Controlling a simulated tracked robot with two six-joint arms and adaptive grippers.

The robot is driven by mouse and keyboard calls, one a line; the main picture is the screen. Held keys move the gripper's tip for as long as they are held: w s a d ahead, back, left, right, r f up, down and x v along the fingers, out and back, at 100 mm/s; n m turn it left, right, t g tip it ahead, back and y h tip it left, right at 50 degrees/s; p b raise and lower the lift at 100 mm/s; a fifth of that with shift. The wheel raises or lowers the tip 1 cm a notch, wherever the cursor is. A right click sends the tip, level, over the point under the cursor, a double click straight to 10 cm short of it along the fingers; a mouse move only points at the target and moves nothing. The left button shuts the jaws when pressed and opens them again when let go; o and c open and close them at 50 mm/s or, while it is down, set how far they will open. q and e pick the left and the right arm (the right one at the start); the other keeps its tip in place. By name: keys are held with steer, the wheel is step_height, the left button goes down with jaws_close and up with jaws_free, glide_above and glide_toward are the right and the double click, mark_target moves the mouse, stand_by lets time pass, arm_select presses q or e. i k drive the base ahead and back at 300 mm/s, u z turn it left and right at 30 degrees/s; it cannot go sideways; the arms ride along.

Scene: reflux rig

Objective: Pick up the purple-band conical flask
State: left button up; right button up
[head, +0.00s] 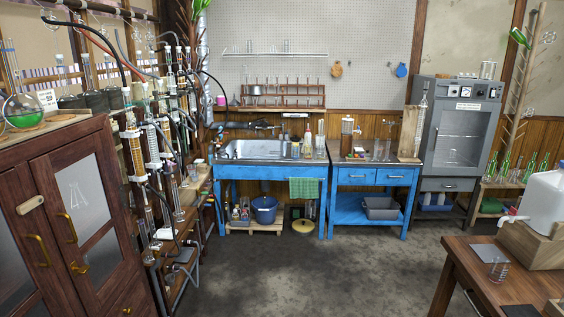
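I cannot make out a conical flask with a purple band anywhere in the head view. Small clear glassware stands by the sink and on the blue side table, too small to tell bands on it. A round flask with green liquid (23,111) sits on top of the wooden cabinet at the left. A small clear glass vessel (498,270) with reddish marks stands on the wooden table at the right. Neither of my grippers shows in this view.
A dark wooden cabinet (82,200) and a crowded glassware rig (137,150) fill the left. A blue sink bench (270,172) and blue side table (357,178) stand at the back, beside a grey oven (458,135). The wooden table (462,262) is at front right. The middle floor (320,270) is clear.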

mark_target(524, 179)
steer(key=u, duration=0.4)
steer(key=i, duration=0.8)
steer(key=z, duration=1.95)
steer(key=k, duration=0.9)
steer(key=z, duration=0.15)
steer(key=i, duration=0.55)
